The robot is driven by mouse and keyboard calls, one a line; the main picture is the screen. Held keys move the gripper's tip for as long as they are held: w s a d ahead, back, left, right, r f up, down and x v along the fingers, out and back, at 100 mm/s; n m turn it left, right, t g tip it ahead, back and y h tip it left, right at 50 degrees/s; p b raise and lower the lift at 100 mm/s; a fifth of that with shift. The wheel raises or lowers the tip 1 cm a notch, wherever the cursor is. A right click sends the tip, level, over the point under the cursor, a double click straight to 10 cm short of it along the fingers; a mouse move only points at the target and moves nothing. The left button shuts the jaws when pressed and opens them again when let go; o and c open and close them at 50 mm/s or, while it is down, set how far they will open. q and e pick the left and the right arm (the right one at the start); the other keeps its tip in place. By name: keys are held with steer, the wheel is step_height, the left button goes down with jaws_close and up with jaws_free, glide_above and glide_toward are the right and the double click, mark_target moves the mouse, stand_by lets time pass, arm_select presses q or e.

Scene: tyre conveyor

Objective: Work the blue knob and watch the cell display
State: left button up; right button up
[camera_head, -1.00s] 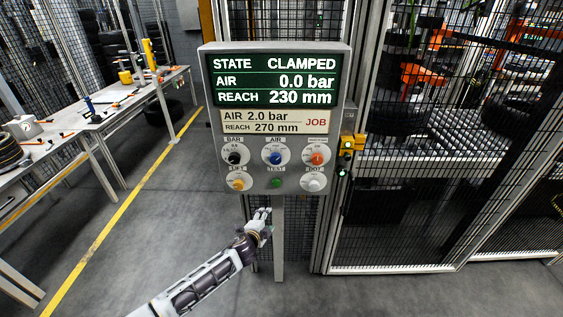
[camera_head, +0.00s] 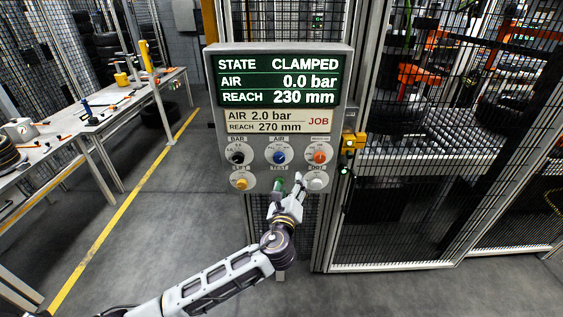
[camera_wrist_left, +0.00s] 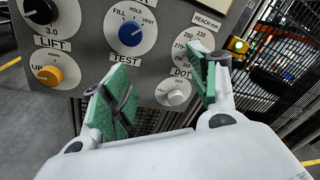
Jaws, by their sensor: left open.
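The blue knob (camera_head: 279,157) sits in the middle of the panel's upper row, under an AIR label. In the wrist view the blue knob (camera_wrist_left: 132,33) has FILL, HOLD and VENT around it; its white mark appears turned toward VENT. The cell display (camera_head: 278,80) reads STATE CLAMPED, AIR 0.0 bar, REACH 230 mm. A job card (camera_head: 278,121) below it reads AIR 2.0 bar, REACH 270 mm. My left gripper (camera_head: 288,183) is open and empty, below the blue knob and apart from it. Its green-padded fingers (camera_wrist_left: 158,88) stand apart below the dial. The spot under the TEST label is hidden.
Black (camera_head: 237,158), orange-red (camera_head: 320,157), yellow (camera_head: 240,184) and white (camera_head: 317,183) knobs surround the blue one closely. A mesh fence (camera_head: 400,220) stands right of the panel. A workbench (camera_head: 120,105) is at left, with clear floor between.

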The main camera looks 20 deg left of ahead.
arm_select(q)
steer(key=a+m+y, duration=0.2)
steer(key=m, duration=0.1)
steer(key=a+m, duration=0.1)
steer(key=m, duration=0.1)
steer(key=shift+s+a+y, duration=0.25)
steer(key=shift+s+y, duration=0.1)
steer(key=shift+y, duration=0.05)
steer(key=p, duration=0.2)
glide_toward(279, 160)
steer(key=shift+r+x, duration=0.2)
steer(key=shift+x, duration=4.65)
steer(key=shift+f, duration=0.15)
steer(key=shift+c, duration=0.2)
steer(key=c, duration=1)
